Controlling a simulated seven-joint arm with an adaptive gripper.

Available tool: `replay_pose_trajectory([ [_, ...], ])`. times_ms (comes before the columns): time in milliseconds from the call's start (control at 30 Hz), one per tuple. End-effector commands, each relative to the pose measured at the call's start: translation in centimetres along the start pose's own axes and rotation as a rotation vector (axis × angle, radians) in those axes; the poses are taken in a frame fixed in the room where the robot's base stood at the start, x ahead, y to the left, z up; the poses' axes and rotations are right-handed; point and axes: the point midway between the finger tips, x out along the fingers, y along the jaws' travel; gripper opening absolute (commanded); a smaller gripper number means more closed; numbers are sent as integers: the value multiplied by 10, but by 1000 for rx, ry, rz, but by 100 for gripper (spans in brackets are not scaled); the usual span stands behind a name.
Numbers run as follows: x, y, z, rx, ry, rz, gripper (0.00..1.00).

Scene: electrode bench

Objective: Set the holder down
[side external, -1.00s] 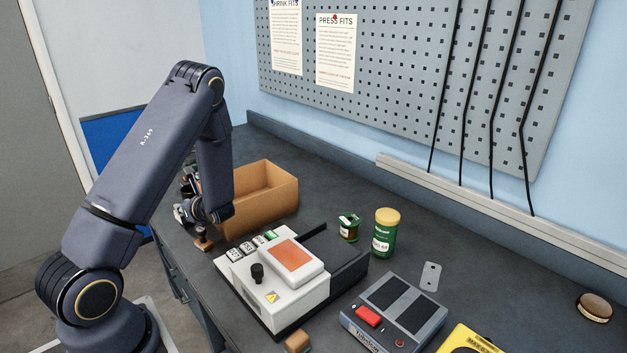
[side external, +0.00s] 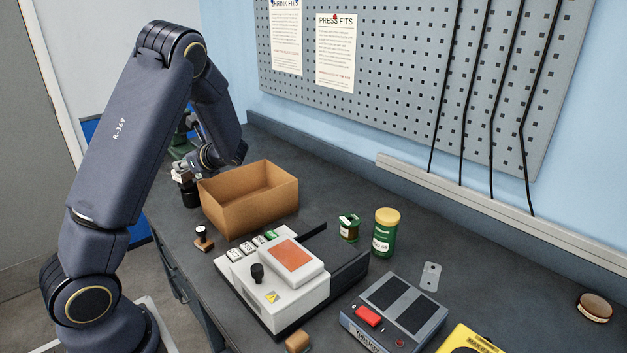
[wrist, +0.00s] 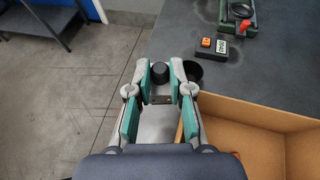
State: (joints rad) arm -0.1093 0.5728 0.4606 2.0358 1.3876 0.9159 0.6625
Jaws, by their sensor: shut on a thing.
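My gripper (wrist: 160,84) is shut on a small dark piece with a round black top (wrist: 160,72), which I take to be the holder. It sits between the green-padded fingers. In the side view my gripper (side external: 181,170) is at the bench's far left end, left of the cardboard box, and the held piece is too small to make out clearly. A black round cup (wrist: 191,71) stands on the bench just right of the fingertips. A black cylinder (side external: 190,195), likely this cup, shows below my gripper in the side view. The underside of the held piece is hidden.
The open cardboard box (side external: 237,215) is close on the right. A small black block with an orange top (wrist: 223,47) and a green tool (wrist: 239,15) lie beyond. A stamp (side external: 203,238) stands in front of the box. The bench edge is close on the left.

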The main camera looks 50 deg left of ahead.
Motion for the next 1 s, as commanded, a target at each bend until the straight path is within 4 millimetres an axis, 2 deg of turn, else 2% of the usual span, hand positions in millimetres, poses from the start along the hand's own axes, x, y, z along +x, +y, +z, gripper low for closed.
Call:
replay_pose_trajectory([
  [33,-11,-19,6,-6,-6,-5,0],
  [100,-25,-40,10,6,-7,-30,0],
  [200,-36,-59,7,42,-8,-96,0],
  [567,-68,-93,-28,170,-15,-387,0],
  [867,-112,-122,-45,293,2,-728,0],
  [1000,-139,-133,-50,366,9,-934,0],
])
